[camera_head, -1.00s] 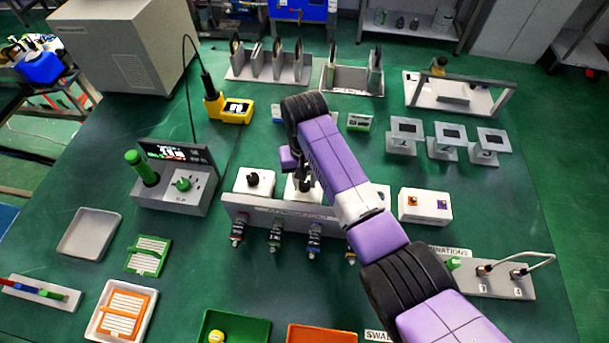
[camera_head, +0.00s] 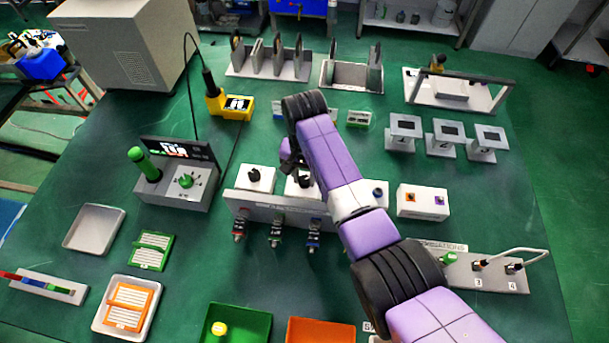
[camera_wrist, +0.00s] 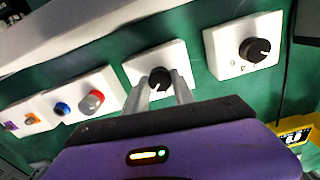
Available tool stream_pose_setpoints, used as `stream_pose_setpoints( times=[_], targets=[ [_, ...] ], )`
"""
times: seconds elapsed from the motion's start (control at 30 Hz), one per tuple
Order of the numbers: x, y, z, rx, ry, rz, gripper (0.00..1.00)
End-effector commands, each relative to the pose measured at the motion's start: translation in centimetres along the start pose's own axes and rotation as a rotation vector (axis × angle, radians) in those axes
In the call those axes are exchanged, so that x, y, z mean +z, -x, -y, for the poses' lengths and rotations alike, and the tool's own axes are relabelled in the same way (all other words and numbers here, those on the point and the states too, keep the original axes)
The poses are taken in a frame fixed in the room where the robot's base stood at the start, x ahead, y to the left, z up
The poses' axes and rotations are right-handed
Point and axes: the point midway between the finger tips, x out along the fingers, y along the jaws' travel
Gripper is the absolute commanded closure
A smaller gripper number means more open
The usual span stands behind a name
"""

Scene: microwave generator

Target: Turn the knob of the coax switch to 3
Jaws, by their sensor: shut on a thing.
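A white box (camera_wrist: 133,67) with a round black knob (camera_wrist: 159,79) lies in front of my gripper (camera_wrist: 160,92) in the wrist view. I take it for the coax switch; its labels cannot be read. The two fingers are shut on the knob, one on each side. The knob's pointer and the nearest number marks are hidden or too small to tell. In the head view, the box (camera_head: 291,189) and my gripper (camera_head: 302,178) are partly hidden behind my purple arm.
A similar white box (camera_head: 262,187) with a black knob (camera_head: 254,174) stands just to the left. A grey panel (camera_head: 250,204) with several connectors runs along the front. A white box (camera_head: 422,207) with coloured sockets stands to the right.

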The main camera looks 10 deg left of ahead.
Motion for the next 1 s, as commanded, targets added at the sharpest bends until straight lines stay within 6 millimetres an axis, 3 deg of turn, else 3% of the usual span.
stream_pose_setpoints(
  times=[0.17,0.2,0.3,0.67,1.0],
  targets=[
    [-0.2,0.2,0.1,-0.003,-0.001,-0.005,1.00],
    [-0.2,0.2,0.1,-0.003,-0.001,-0.005,0.68],
    [-0.2,0.2,0.1,-0.003,-0.001,-0.004,0.49],
    [-0.1,0.3,0.0,-0.002,0.000,-0.003,0.48],
    [-0.2,5.1,0.1,-0.004,0.000,-0.006,0.48]
  ],
)
